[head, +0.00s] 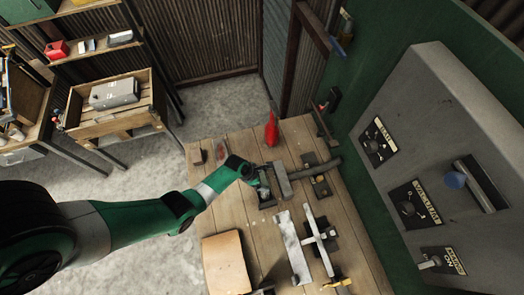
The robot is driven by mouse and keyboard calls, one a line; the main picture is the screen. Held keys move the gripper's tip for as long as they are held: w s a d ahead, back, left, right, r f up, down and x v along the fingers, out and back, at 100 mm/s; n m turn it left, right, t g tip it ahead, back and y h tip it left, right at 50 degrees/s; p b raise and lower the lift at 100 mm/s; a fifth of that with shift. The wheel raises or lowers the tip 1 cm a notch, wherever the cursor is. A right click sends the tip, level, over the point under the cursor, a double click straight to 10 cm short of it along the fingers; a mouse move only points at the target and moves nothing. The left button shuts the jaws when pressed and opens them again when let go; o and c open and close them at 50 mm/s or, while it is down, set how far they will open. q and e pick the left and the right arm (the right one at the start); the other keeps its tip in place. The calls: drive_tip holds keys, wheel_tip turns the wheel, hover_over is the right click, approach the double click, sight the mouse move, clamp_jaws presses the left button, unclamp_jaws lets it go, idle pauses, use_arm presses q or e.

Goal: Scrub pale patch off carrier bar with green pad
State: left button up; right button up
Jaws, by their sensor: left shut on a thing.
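My left gripper (257,181) reaches in from the left over the wooden bench. It is shut on a small dark greenish thing that looks like the green pad, mostly hidden by the fingers. It is low at a dark shallow tray (267,203); I cannot tell whether the pad touches it. Just right of the gripper is a grey metal bar (283,181). Nearer the front lie a pale, mottled flat bar (292,243) and a light grey cross-shaped piece (320,240). I cannot tell which is the carrier bar. My right gripper is not in view.
A red bottle (271,130) stands at the bench's back. A dark bracket (318,172) lies right of the grey bar. A tan board (225,264) lies at the front left. A grey control panel (430,170) borders the right side.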

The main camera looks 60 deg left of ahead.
use_arm(q)
drive_tip(key=shift+s+d+f+p, duration=0.1)
drive_tip(key=shift+s+d+p, duration=0.15)
drive_tip(key=shift+d, duration=0.6)
drive_tip(key=shift+s+d+p, duration=0.2)
drive_tip(key=shift+d+p, duration=0.05)
drive_tip(key=shift+d, duration=0.55)
